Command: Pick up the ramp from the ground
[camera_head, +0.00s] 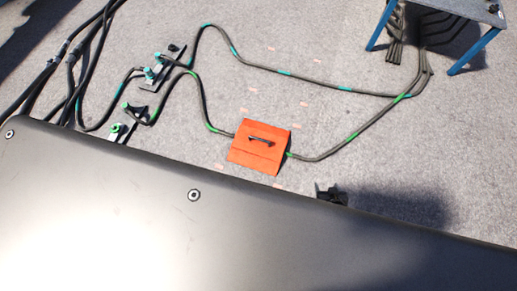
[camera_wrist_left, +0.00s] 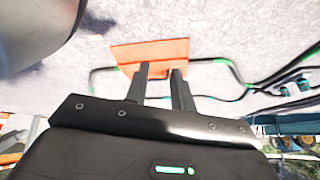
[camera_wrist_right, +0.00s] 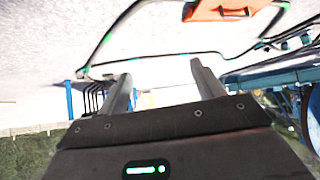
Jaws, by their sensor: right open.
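The ramp (camera_head: 247,153) is an orange-red slab with a black handle (camera_head: 263,140) on top. It lies on the grey floor, over or across a green-marked cable. In the left wrist view the ramp (camera_wrist_left: 130,52) is beyond the fingertips of my left gripper (camera_wrist_left: 160,69), whose fingers are parted with nothing visibly held. In the right wrist view the ramp (camera_wrist_right: 208,12) is at the top, away from my right gripper (camera_wrist_right: 161,69), which is open and empty. In the head view the right gripper (camera_head: 331,195) shows right of and below the ramp. The left gripper is hidden there.
Dark cables (camera_head: 285,73) with teal and green marks loop around the ramp. Cable clamps (camera_head: 150,74) stand at the left. A blue-legged table (camera_head: 480,50) is at the upper right. Bare floor lies between the cables. My own dark body fills the lower head view.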

